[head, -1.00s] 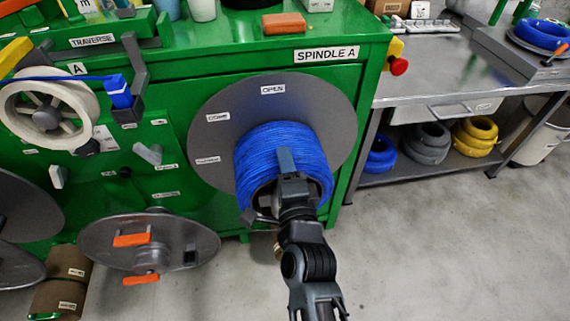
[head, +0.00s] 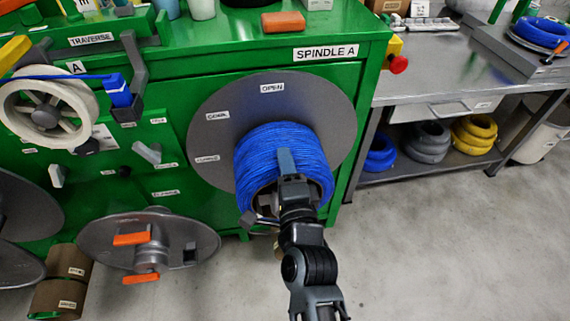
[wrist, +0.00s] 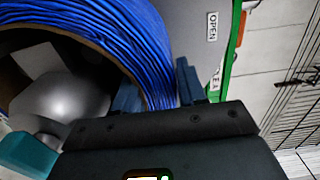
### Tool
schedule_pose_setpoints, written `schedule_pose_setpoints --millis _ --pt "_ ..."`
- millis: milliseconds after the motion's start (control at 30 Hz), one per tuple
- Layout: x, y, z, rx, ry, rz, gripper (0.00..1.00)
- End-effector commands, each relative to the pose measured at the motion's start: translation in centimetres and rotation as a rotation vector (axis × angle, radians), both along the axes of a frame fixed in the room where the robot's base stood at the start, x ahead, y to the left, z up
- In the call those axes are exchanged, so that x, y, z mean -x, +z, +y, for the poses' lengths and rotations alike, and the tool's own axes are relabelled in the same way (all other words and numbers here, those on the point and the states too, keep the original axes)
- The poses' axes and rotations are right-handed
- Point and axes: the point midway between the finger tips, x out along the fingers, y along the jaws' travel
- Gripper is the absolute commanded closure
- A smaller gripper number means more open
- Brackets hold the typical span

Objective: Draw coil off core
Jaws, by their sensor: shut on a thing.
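The blue cable coil (head: 268,152) sits on the core of spindle A, against the round grey flange (head: 222,110). My gripper (head: 287,165) is at the coil's near end, with one finger over the outside of the winding. In the wrist view the coil (wrist: 135,35) lies between my gripper's fingers (wrist: 158,90), one inside the ring and one outside, so it is shut on the coil wall. The grey metal core (wrist: 60,95) shows inside the ring. The coil's underside is partly hidden by my arm.
The green machine cabinet (head: 335,85) stands behind the flange. A removed-looking grey flange with orange handles (head: 100,238) is at lower left. A steel bench (head: 440,75) stands at right, with several coils on its lower shelf. The floor (head: 430,250) in front is clear.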

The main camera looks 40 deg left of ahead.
Motion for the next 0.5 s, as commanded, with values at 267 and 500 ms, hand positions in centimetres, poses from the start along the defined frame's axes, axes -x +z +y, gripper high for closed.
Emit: schedule_pose_setpoints --millis 267,500 --pt "0.04 0.47 -0.16 -0.007 -0.002 -0.006 1.00" --pt "0.19 0.47 -0.33 -0.007 -0.002 -0.006 1.00"
